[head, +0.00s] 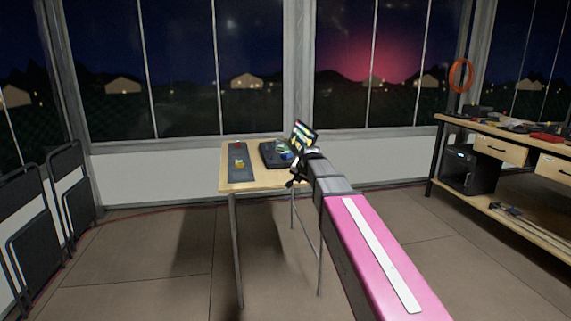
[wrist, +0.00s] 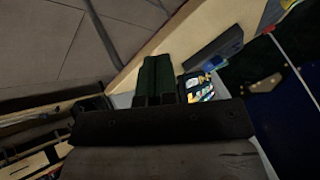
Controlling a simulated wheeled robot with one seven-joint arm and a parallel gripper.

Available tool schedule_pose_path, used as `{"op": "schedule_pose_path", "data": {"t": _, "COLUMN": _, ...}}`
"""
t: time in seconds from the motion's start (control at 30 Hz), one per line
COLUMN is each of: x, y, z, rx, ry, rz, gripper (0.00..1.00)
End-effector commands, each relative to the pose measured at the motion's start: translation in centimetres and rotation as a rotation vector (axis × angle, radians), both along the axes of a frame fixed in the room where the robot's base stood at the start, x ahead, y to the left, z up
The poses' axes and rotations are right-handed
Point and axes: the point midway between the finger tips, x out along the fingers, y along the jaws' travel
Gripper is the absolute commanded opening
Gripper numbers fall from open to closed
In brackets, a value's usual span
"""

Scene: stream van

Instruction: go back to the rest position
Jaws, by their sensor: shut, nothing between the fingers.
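My gripper (head: 291,182) is at the right edge of a small wooden table (head: 238,185) in the head view, at the end of my pink and grey arm. In the wrist view the dark fingers (wrist: 155,75) are together with nothing between them. The table's pale top also shows in the wrist view (wrist: 145,48), beyond the fingers. My arm hides part of the table's right side.
A workbench (head: 500,133) stands at the right. Folded chairs (head: 35,235) lean at the left. Open floor lies left of the table.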

Motion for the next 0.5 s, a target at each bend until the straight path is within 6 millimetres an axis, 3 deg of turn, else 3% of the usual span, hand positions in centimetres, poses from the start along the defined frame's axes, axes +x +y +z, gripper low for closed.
{"op": "schedule_pose_path", "data": {"t": 0.27, "x": -5.2, "y": -3.3, "z": -7.4, "rx": -0.095, "ry": 0.117, "rz": 0.06, "gripper": 0.0}}
{"op": "schedule_pose_path", "data": {"t": 0.5, "x": -13.4, "y": -7.4, "z": -16.4, "rx": -0.208, "ry": 0.292, "rz": 0.165, "gripper": 0.0}}
